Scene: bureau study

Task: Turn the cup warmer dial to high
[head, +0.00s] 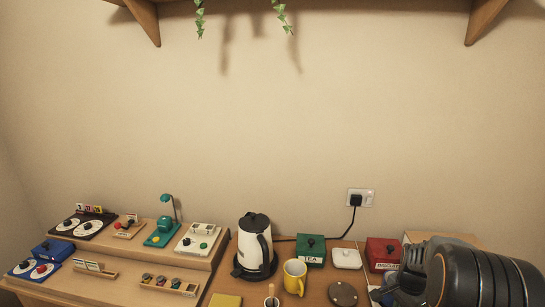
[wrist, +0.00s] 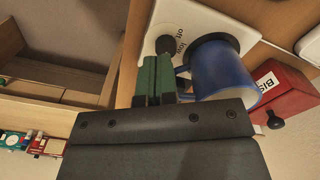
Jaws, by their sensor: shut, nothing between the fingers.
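In the wrist view the cup warmer (wrist: 203,22) is a white unit with a dark round plate, carrying a blue mug (wrist: 222,72). Its black dial (wrist: 165,43) sits beside the mug, near the printed words "off" and "low"; the dial's exact pointing is too small to tell. My gripper (wrist: 157,60) has green fingers, shut and empty, with the tips right at the dial. I cannot tell whether they touch it. In the head view my dark arm covers the lower right, hiding the warmer and dial.
A red biscuit box (wrist: 282,92) with a black knob stands beside the mug; it also shows in the head view (head: 382,252). A green tea box (head: 311,247), yellow mug (head: 295,277) and kettle (head: 255,243) stand to the left. Open wooden compartments (wrist: 50,85) lie below the desk edge.

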